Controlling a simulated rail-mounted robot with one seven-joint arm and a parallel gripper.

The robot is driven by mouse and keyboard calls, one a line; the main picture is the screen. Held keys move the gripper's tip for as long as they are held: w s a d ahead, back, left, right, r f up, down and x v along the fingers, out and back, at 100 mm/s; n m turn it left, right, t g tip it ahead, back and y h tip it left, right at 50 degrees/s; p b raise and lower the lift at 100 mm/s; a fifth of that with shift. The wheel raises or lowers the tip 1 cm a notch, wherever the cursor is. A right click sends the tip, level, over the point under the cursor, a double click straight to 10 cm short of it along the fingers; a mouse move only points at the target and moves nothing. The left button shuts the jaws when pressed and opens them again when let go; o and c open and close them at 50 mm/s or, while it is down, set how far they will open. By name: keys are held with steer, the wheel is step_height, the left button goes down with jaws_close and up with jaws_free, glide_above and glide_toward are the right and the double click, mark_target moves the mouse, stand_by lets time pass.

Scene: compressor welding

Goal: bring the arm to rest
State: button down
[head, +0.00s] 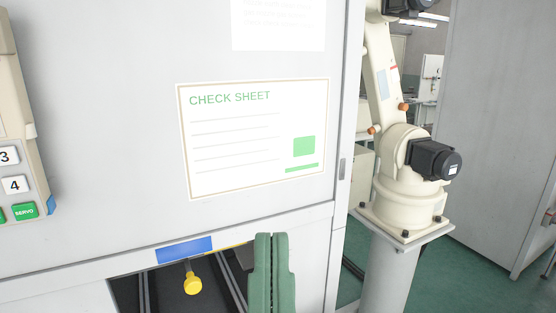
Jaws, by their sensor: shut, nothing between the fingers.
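My gripper (271,238) shows at the bottom of the head view as two green fingers pointing up. The fingers are side by side and shut, with nothing held between them. They stand in front of the lower part of the grey cabinet panel (110,130), over the right side of the dark opening below it. The rest of my arm is out of view below. I cannot tell how far the fingers are from the panel.
A check sheet (235,145) is on the panel above the fingers. A yellow knob (193,284) is at the opening, left of them. A teach pendant (22,150) is at the left edge. A cream robot arm (400,160) stands on a pedestal (390,270) at right.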

step_height(320, 180, up, 24)
steer(key=p, duration=2)
step_height(320, 180, down, 18)
steer(key=b, duration=1.8)
steer(key=shift+w+d+f, duration=0.15)
steer(key=shift+w, duration=0.3)
